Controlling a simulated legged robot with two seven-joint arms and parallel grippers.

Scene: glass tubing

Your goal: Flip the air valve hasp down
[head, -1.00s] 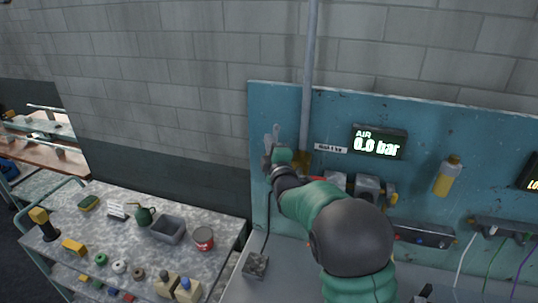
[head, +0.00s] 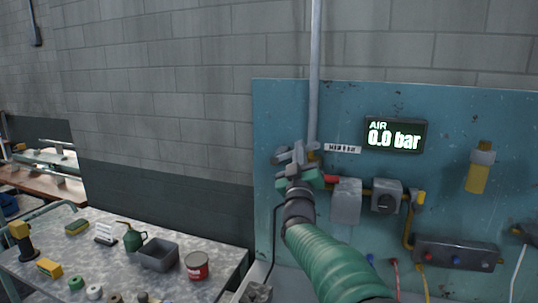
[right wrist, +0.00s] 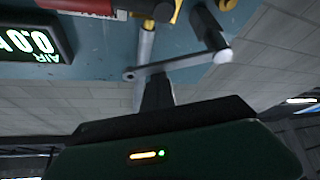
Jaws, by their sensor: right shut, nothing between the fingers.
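The air valve sits on the blue-green panel by a vertical grey pipe, with a red part (head: 331,179) showing beside my right gripper. My right gripper (head: 298,163) is at the panel, left of that red part, shut with nothing between its fingers. In the right wrist view a flat grey bar with a hole at one end, apparently the hasp (right wrist: 185,63), crosses just beyond my dark fingers (right wrist: 157,92). I cannot tell whether they touch it. In the head view my gripper and similar grey parts overlap, so the hasp's pose is unclear. My left gripper is out of view.
The AIR display (head: 394,136) reads 0.0 bar. A grey box (head: 346,200) and a regulator (head: 387,196) are mounted right of the gripper. A workbench (head: 215,262) with a grey bin (head: 158,254) and red can (head: 196,266) stands at left.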

